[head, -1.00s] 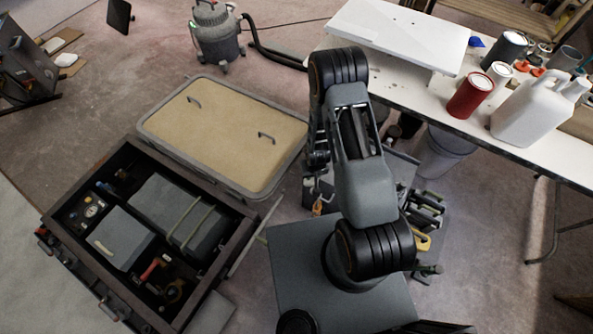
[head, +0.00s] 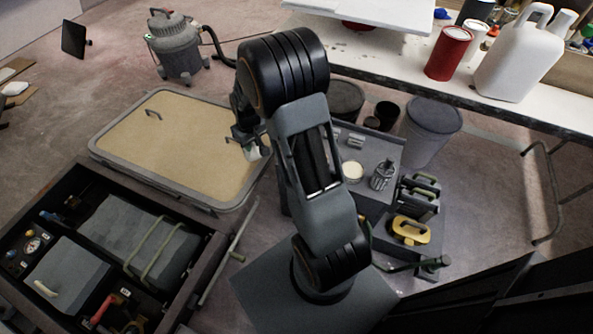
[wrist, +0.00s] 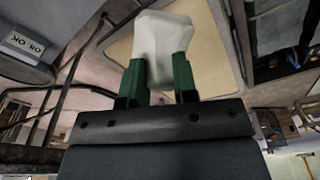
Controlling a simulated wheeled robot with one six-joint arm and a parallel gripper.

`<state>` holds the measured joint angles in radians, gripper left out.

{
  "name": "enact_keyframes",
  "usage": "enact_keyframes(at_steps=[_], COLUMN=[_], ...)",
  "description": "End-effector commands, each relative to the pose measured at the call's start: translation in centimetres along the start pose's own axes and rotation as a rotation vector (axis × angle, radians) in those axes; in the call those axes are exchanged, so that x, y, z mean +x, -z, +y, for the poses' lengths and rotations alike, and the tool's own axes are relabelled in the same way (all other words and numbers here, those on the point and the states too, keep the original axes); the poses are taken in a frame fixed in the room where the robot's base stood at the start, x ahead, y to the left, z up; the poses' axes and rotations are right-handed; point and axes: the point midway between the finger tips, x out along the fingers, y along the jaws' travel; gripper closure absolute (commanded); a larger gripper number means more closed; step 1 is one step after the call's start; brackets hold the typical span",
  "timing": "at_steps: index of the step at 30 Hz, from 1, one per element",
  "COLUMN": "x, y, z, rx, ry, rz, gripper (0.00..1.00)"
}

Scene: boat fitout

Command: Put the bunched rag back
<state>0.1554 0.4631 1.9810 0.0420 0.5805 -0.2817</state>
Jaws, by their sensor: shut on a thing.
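The bunched rag is a pale, off-white lump (wrist: 165,42) held between the green fingertips of my gripper (wrist: 164,72) in the wrist view. In the head view my gripper (head: 248,146) hangs beyond my upper arm, over the right part of the tan-topped panel, and a bit of the pale rag (head: 254,153) shows below it. My arm hides most of the gripper in that view. The gripper is shut on the rag and holds it in the air.
The tan panel (head: 175,150) with two handles lies at left. A dark open drawer box (head: 215,262) with cases and tools is in front. A grey tray (head: 372,160) holds a jar and small parts. A white table (head: 400,88) carries a red can (head: 449,53) and white jug (head: 522,60). A vacuum (head: 178,48) stands behind.

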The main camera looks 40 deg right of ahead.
Motion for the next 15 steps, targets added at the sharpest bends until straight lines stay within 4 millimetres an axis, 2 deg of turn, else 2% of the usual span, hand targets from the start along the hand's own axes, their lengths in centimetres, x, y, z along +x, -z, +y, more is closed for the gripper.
enact_keyframes(at_steps=[1,9,15], x=[0.9,-1.4,-1.8], y=[-0.1,-0.7,-1.3], z=[0.5,1.8,2.8], rx=[-0.004,-0.035,-0.041], ry=[-0.001,0.008,0.011], rz=[0.008,0.005,0.003], gripper=[0.95,0.95,0.95])
